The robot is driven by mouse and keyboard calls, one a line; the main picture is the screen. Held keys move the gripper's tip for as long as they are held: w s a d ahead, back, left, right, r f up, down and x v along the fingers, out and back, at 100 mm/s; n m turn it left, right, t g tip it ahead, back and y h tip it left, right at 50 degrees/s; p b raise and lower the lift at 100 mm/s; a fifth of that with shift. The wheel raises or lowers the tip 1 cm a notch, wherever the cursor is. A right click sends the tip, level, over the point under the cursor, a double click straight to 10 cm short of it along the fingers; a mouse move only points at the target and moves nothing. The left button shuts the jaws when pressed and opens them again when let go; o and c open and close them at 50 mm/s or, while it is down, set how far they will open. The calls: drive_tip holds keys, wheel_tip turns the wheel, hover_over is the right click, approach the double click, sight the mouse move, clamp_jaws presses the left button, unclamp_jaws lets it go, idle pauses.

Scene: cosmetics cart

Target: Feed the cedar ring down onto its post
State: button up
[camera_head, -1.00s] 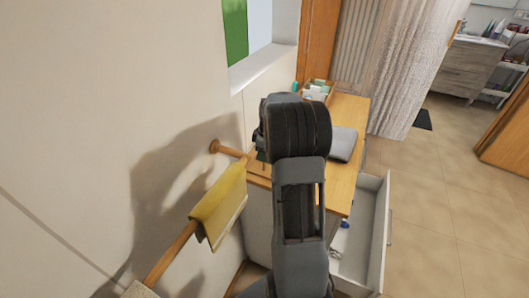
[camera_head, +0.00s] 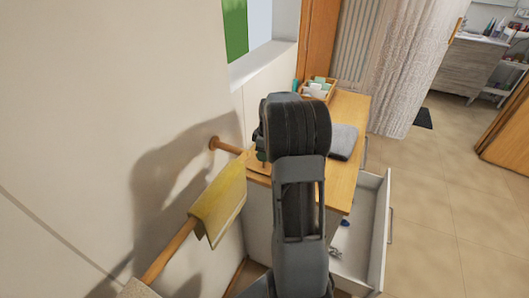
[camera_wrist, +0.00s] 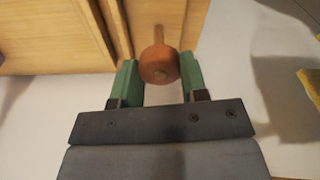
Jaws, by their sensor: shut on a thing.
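I cannot tell whether the post passes through the ring. In the head view my arm covers the ring and most of my gripper, near the left edge of the cabinet top.
The wooden cabinet top (camera_head: 347,115) holds a folded grey cloth (camera_head: 343,141) and a small box of items (camera_head: 318,89). An open white drawer (camera_head: 375,230) juts out at right. A wall rail (camera_head: 172,249) with a yellow towel (camera_head: 218,205) is at left. Tiled floor is clear at right.

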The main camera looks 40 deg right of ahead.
drive_tip(key=o, duration=1)
drive_tip(key=r, duration=0.4)
drive_tip(key=s+r, duration=0.1)
drive_tip(key=r, duration=0.4)
drive_tip(key=d+r, duration=0.1)
drive_tip(key=r, duration=0.3)
drive_tip(key=shift+s+r, duration=0.15)
drive_tip(key=shift+r, duration=0.25)
drive_tip(key=shift+d, duration=0.1)
